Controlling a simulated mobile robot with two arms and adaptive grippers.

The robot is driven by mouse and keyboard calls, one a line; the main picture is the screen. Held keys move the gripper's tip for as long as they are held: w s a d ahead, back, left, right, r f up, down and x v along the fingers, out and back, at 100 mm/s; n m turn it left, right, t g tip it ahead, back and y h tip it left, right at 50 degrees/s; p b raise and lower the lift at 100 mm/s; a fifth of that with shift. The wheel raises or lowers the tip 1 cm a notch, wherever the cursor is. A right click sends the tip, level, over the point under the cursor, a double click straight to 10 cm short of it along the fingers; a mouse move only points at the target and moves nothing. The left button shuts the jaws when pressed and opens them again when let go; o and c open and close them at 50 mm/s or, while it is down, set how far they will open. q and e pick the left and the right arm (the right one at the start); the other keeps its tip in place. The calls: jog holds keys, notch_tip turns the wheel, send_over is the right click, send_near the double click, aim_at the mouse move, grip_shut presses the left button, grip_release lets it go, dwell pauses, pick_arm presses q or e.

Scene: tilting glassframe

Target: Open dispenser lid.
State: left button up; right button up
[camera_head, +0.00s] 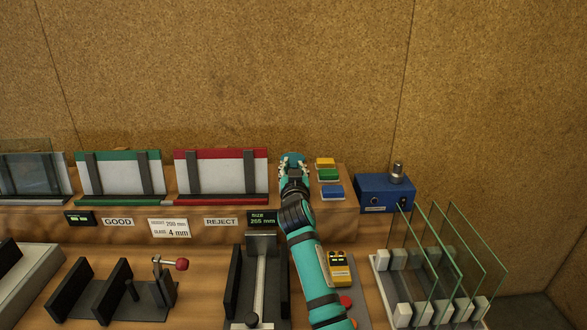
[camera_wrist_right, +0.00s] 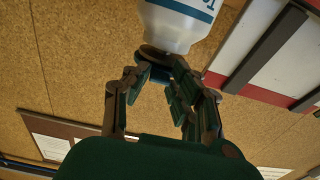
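A white bottle (camera_wrist_right: 182,25) with a teal-lettered label, apparently the dispenser, is cut off by the top edge of the right wrist view. A dark round lid (camera_wrist_right: 153,53) is on its near end. My right gripper (camera_wrist_right: 160,72) has its fingers apart, with the tips close to the lid. I see nothing between the finger pads, and cannot tell whether a tip touches the lid. In the head view my right gripper (camera_head: 292,163) is over the back shelf and the bottle is not distinguishable there. My left gripper is not in view.
A red-edged rack (camera_head: 221,154) and a green-edged rack (camera_head: 119,155) stand left of the gripper. Coloured blocks (camera_head: 328,175) and a blue box (camera_head: 384,191) with a metal knob are to its right. Upright glass panes (camera_head: 451,250) fill the right front. A cork wall (camera_head: 220,70) closes the back.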

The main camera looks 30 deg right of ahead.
grip_shut()
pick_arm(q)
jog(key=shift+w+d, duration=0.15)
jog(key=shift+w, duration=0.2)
pick_arm(e)
jog(key=shift+s+r, duration=0.1)
jog(key=shift+s, duration=0.05)
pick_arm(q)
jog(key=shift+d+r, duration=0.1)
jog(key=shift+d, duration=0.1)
pick_arm(e)
jog(key=shift+d, duration=0.1)
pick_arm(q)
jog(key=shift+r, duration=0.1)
pick_arm(e)
jog(key=shift+r, duration=0.25)
